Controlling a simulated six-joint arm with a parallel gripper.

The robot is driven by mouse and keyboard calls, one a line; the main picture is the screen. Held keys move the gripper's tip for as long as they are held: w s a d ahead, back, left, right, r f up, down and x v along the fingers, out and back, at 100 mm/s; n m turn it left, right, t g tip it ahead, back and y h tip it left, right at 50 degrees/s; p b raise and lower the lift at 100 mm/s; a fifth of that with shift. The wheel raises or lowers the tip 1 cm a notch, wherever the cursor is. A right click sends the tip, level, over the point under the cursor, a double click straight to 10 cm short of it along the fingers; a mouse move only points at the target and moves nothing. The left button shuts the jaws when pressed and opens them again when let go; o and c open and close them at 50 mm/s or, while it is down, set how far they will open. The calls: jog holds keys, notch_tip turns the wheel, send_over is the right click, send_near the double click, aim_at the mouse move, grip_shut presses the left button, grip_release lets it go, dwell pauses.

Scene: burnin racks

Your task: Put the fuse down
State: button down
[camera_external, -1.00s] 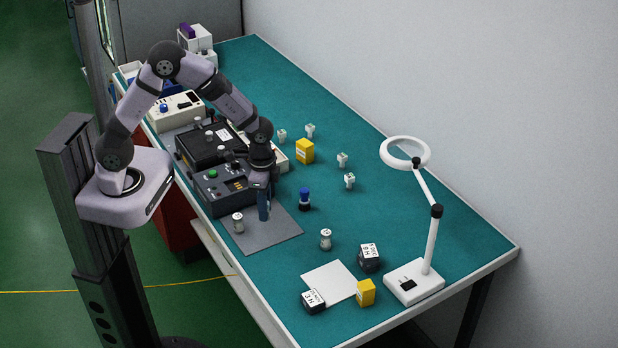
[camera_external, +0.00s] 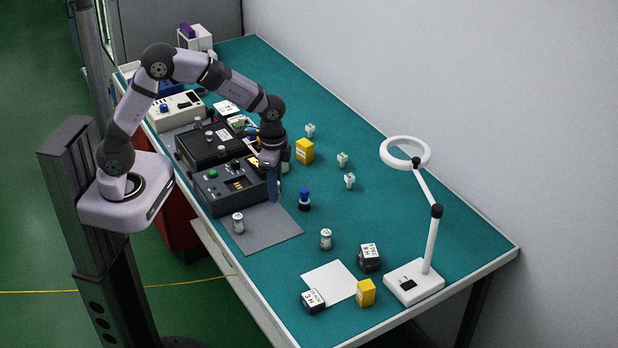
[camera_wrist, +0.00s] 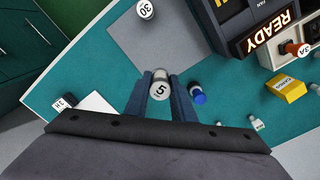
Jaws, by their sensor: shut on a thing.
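My gripper (camera_external: 275,197) hangs above the bench beside the right end of the dark test unit (camera_external: 208,196). In the wrist view my gripper (camera_wrist: 161,82) is shut on a small fuse marked 5 (camera_wrist: 160,90), which sits between the two blue fingers with its label facing the camera. I cannot make that fuse out in the external view. Another fuse, marked 30 (camera_wrist: 145,9), stands upright on the grey mat (camera_external: 268,236); it also shows in the external view (camera_external: 238,223). A third, similar fuse (camera_external: 326,239) stands on the teal bench top.
A blue-capped item (camera_external: 304,199) stands close right of my gripper. Dark blocks (camera_external: 369,258), a white sheet (camera_external: 329,284), yellow boxes (camera_external: 305,151) and a white ring lamp (camera_external: 415,281) are also on the bench. The grey mat's middle is clear.

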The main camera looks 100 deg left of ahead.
jog(key=w+a, duration=0.2)
jog(key=a, duration=0.1)
jog(key=w+a+m+b, duration=0.1)
jog(key=a, duration=0.2)
jog(key=w+a+m, duration=0.1)
jog(key=w+a, duration=0.1)
jog(key=a, duration=0.1)
jog(key=shift+w+a, duration=0.15)
jog(key=shift+w, duration=0.15)
jog(key=shift+w+a+m+b, duration=0.7)
jog(key=shift+a+m, duration=0.3)
jog(key=shift+a, duration=3.45)
jog(key=shift+s+d+f+p, duration=0.1)
jog(key=shift+f+p, duration=1.5)
jog(key=shift+f, duration=3.6)
jog(key=shift+f, duration=0.2)
jog(key=c, duration=1.5)
grip_release()
